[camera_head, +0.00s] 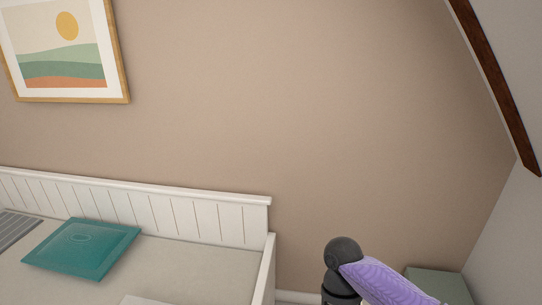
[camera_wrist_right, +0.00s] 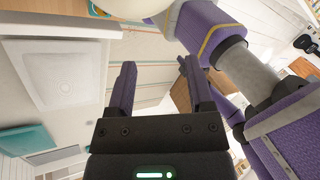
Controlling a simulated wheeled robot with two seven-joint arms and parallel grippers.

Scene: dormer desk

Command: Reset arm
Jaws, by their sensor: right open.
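My right gripper (camera_wrist_right: 157,66) is in the right wrist view, its two dark purple fingers apart with nothing held between them. It is clear of the objects around it. Purple and grey links of my own body fill the right side of that view. In the head view a purple arm link of mine with a dark round joint shows at the bottom right; no gripper shows there. My left gripper is in neither view.
A white desk (camera_head: 188,262) with a slatted back rail (camera_head: 150,211) holds a flat teal square item (camera_head: 85,247) and a grey slatted item (camera_head: 14,230) at the left. A green box-like surface (camera_head: 440,283) stands at lower right. A sloping brown beam (camera_head: 497,85) is at upper right.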

